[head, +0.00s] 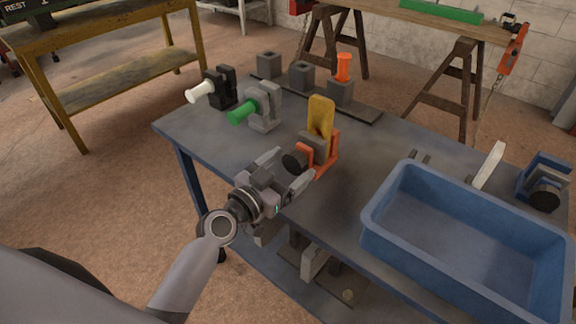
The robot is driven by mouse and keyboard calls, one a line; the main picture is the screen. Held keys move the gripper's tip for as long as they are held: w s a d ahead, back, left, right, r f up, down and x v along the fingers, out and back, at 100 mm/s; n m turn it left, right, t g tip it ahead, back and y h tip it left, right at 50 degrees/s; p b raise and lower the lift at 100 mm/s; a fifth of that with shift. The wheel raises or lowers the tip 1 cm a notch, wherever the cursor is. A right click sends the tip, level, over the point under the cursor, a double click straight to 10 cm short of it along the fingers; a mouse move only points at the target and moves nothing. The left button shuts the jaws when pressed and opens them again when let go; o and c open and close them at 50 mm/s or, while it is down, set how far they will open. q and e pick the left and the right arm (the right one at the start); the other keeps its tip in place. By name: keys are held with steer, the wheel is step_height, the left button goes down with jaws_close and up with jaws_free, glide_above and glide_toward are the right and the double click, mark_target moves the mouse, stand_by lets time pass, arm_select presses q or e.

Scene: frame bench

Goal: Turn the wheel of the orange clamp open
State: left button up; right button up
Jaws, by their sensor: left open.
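The orange clamp (331,152) stands on the grey bench top near its front edge, with a yellow upright piece (320,117) and a grey block held in it. Its dark round wheel (292,162) faces my left gripper. My left gripper (291,168) is open, its two fingers on either side of the wheel; I cannot tell if they touch it. My right gripper is not in view.
A black clamp with a white handle (201,92) and a grey clamp with a green handle (244,111) stand to the left. Grey blocks (301,75) are behind. A blue bin (463,238) fills the right side, with a blue clamp (543,182) beyond it.

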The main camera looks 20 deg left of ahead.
arm_select(q)
steer(key=c, duration=1.1)
steer(key=shift+o, duration=0.2)
steer(key=shift+n, duration=0.3)
steer(key=n, duration=0.2)
steer(key=shift+n, duration=0.3)
steer(key=n+p, duration=0.1)
steer(key=n, duration=0.1)
steer(key=shift+n, duration=0.4)
steer(key=shift+w+n, duration=0.1)
steer(key=shift+n, duration=0.5)
